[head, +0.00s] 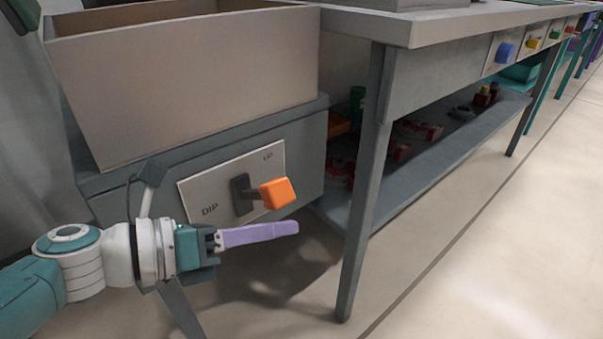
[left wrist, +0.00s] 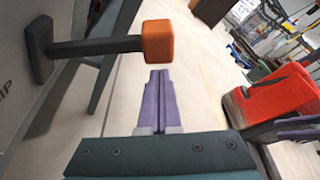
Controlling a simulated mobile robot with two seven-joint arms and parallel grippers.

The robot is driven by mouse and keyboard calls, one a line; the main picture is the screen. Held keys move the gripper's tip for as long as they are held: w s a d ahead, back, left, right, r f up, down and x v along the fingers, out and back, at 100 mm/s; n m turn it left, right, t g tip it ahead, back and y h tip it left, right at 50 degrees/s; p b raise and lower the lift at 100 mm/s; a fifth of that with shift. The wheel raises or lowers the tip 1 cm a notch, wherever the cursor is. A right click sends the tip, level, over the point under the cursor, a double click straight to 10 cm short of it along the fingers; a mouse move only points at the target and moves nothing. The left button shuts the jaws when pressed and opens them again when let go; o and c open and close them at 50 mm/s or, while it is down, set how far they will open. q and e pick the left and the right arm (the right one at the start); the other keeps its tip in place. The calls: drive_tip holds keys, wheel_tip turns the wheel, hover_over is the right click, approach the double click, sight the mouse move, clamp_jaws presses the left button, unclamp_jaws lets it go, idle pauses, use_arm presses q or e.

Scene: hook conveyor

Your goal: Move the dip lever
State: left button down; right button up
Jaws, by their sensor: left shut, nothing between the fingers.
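The dip lever has an orange cube knob (head: 277,193) on a dark stem. It sticks out from a light plate (head: 215,190) marked DIP at the left and a second, hard-to-read label at the upper right. In the left wrist view the orange knob (left wrist: 159,43) and its stem show at the upper left. My left gripper (head: 297,228) has purple fingers, shut and empty. In the head view they lie just below the knob; in the wrist view the fingertips (left wrist: 159,72) show a gap from it.
A beige open box (head: 190,75) stands on the grey cabinet above the plate. A table leg (head: 365,190) rises right of the lever. A lower shelf (head: 440,150) holds red parts. In the wrist view a red object (left wrist: 280,98) shows at the right. Floor at the right is clear.

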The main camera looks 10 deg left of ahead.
use_arm(q)
drive_tip(key=s+a+p, duration=0.3)
drive_tip(key=s+a, duration=0.3)
drive_tip(key=s, duration=0.1)
drive_tip(key=shift+s+a+r+p, duration=0.15)
drive_tip(key=shift+a+r+p, duration=0.1)
drive_tip(key=shift+r+p, duration=0.15)
use_arm(e)
drive_tip(key=r, duration=0.2)
drive_tip(key=a+r, duration=0.1)
drive_tip(key=shift+s, duration=0.25)
